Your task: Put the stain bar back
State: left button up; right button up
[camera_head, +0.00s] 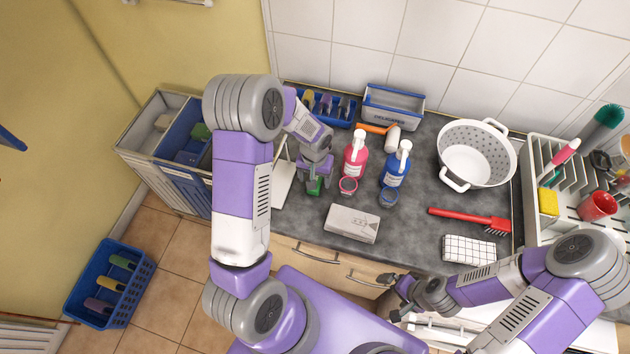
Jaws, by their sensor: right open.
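A small green bar (313,188), which may be the stain bar, shows at the fingertips of my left gripper (316,178). That gripper points down over the left part of the dark counter, left of the pink bottle. Its fingers partly cover the bar, and I cannot tell whether they are shut on it. A blue tray (329,118) with several coloured bars in slots stands at the back wall behind this gripper. My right gripper (392,286) is open and empty at the counter's front edge.
Pink (354,160) and blue (394,168) bottles stand mid-counter, with a white box (351,223) in front. A colander (473,158), a red brush (470,218) and a dish rack (547,165) are to the right. A blue basket (92,318) of bars is on the floor.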

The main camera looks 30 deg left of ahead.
pick_arm(q)
notch_tip(320, 180, up, 9)
pick_arm(e)
jog(key=shift+r, duration=0.2)
dwell(0.6)
